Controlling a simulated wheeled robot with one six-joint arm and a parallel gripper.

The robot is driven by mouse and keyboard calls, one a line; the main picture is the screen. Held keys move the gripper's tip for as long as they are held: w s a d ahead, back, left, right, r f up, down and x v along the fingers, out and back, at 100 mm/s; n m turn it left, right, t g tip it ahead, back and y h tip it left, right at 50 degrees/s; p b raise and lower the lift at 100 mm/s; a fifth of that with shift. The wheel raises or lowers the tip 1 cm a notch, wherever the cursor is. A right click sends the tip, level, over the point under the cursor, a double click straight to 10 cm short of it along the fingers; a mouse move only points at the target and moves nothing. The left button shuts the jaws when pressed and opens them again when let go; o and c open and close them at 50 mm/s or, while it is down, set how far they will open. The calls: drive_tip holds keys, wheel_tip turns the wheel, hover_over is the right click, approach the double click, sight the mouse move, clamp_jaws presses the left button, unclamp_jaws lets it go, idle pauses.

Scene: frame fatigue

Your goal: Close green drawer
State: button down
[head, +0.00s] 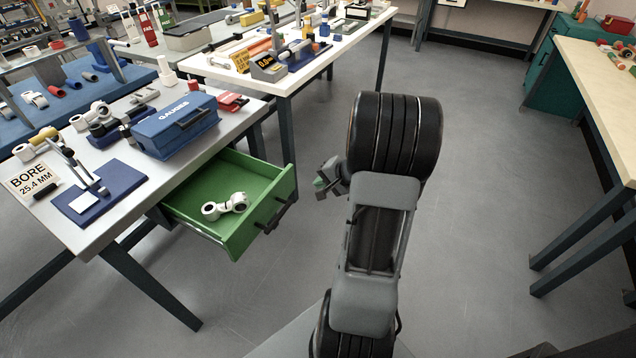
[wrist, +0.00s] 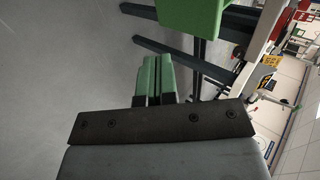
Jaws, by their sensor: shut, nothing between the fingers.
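The green drawer (head: 215,222) stands open in the head view, pulled out under the near table with the blue case. It has a dark bar handle (head: 274,216) on its front. A white ring-ended part (head: 226,206) lies inside it. My gripper (head: 322,184) is to the right of the drawer front, apart from it, with a gap between. In the wrist view the green fingertips of my gripper (wrist: 154,76) are together and empty. Part of the green drawer (wrist: 188,16) shows at the top of the wrist view, beyond the fingers.
The near table (head: 140,148) carries a blue gauges case (head: 175,124), a blue stand base (head: 98,195) and a bore sign (head: 32,179). A second table (head: 290,74) stands behind. Grey floor is clear around my arm. Another table (head: 603,85) stands at right.

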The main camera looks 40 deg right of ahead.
sight(289, 185)
drive_tip(key=shift+w+a+f, duration=0.65)
drive_tip(key=shift+w+f, duration=0.15)
drive_tip(key=shift+w, duration=0.6)
drive_tip(key=shift+w+a+f, duration=0.65)
drive_tip(key=shift+w+f, duration=0.1)
drive_tip(key=shift+w, duration=0.6)
drive_tip(key=shift+w+a+f, duration=0.65)
drive_tip(key=shift+w+f, duration=0.15)
drive_tip(key=shift+w, duration=0.6)
